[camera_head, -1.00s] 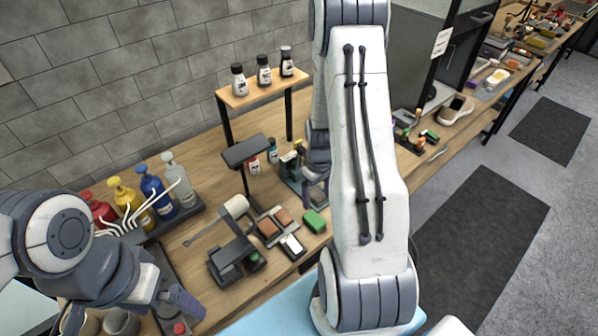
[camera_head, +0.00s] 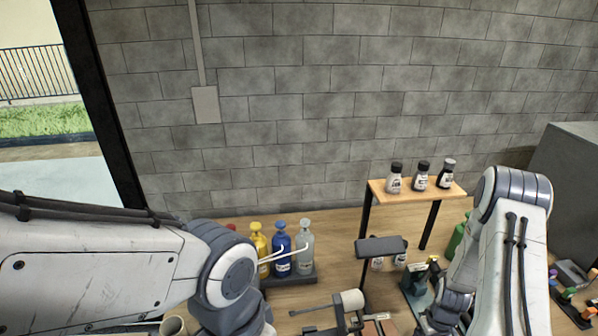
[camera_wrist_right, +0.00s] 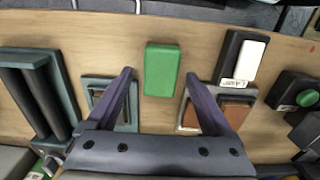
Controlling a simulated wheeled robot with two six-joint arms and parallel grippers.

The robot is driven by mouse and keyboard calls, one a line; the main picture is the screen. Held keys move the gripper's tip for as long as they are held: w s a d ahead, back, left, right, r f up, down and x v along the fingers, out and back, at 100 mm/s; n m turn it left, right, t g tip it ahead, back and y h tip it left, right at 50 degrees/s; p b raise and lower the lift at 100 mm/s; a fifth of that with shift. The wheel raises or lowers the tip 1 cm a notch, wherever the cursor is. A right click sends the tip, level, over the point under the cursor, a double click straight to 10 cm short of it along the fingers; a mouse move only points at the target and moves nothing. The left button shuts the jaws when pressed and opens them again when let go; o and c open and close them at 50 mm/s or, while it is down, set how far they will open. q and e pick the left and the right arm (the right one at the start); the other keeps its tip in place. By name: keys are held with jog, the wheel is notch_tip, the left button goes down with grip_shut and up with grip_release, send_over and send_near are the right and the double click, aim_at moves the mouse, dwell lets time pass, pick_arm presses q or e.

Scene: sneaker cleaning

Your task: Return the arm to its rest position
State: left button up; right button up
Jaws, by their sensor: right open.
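My right arm (camera_head: 508,260) comes down at the right of the head view, over the bench. In the right wrist view my right gripper (camera_wrist_right: 158,76) is open with nothing held. A green block (camera_wrist_right: 162,70) lies on the wooden bench, seen between and beyond its two fingers, apart from them. My left arm (camera_head: 100,262) reaches in from the left of the head view. Its wrist runs off the bottom edge, so its fingers are hidden.
Bottles with pump tops (camera_head: 282,250) stand in a rack by the wall. A small wooden shelf (camera_head: 410,196) with three small bottles rises near the right arm. A black-and-white brush (camera_wrist_right: 244,60), brown pads and a dark roller stand (camera_wrist_right: 28,90) lie around the right gripper.

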jog(key=shift+r, duration=0.4)
